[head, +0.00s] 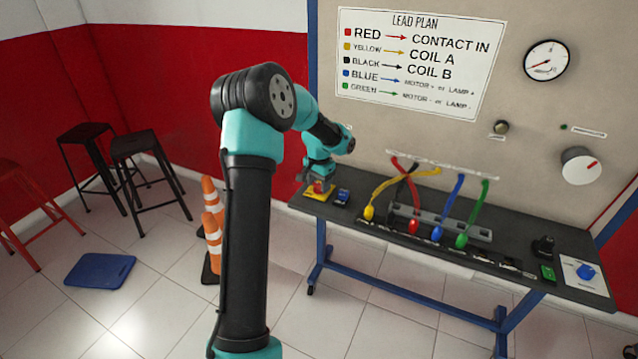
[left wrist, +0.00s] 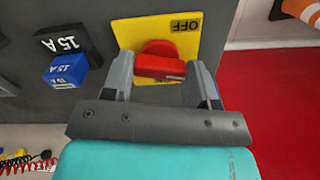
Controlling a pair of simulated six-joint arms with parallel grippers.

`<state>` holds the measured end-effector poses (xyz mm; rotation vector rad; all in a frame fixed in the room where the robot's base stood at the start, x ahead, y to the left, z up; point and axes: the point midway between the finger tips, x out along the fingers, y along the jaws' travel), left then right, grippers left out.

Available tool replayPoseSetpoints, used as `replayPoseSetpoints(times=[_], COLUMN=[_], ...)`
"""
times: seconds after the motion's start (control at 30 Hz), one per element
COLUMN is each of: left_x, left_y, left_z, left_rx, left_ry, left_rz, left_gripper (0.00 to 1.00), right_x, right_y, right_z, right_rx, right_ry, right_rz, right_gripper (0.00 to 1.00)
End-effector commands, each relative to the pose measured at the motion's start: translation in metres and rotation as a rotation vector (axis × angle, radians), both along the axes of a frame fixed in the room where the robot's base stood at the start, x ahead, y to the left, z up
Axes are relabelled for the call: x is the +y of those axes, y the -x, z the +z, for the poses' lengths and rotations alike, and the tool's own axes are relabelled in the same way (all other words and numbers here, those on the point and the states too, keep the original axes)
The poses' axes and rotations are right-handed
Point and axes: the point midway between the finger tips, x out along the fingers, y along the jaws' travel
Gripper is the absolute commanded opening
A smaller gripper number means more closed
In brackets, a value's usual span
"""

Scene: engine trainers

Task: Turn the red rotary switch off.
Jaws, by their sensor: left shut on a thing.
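The red rotary switch (left wrist: 160,66) sits on a yellow plate (left wrist: 208,42) marked OFF in the left wrist view. In the head view the yellow plate (head: 320,196) is at the left end of the bench, and the switch is partly hidden by my gripper. My left gripper (left wrist: 162,72) is shut on the switch's red handle, with one finger on each side of it. In the head view my left gripper (head: 319,180) reaches down onto the switch. My right gripper does not show.
Coloured leads with yellow (head: 369,212), red, blue and green plugs stand further right on the bench (head: 330,212). Traffic cones (head: 213,230) stand on the floor left of the bench.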

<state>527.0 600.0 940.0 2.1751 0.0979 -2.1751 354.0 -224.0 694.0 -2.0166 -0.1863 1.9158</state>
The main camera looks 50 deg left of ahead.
Motion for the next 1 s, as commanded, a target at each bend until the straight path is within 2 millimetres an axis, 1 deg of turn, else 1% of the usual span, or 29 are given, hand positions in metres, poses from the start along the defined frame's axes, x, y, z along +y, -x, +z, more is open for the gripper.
replayPoseSetpoints(times=[0.2,0.4,0.6,0.97,1.0], left_x=[0.0002,0.0002,0.0002,0.0002,0.0002], left_y=[-0.0001,-0.0001,-0.0001,-0.0001,-0.0001], left_z=[0.0005,0.0005,0.0006,0.0006,0.0006], left_rx=[-0.001,-0.001,-0.001,-0.001,-0.001], left_ry=[-0.001,-0.001,-0.001,0.000,0.000], left_rz=[0.165,0.259,0.297,0.303,0.303], left_gripper=[0.29,0.29,0.29,0.29,0.55], right_x=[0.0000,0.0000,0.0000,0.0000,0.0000], right_y=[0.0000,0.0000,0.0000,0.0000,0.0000], right_z=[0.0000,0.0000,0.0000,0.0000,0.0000], right_rx=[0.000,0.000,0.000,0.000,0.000], right_ry=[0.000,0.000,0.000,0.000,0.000], right_rz=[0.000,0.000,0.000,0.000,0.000], right_gripper=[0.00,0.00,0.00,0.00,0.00])
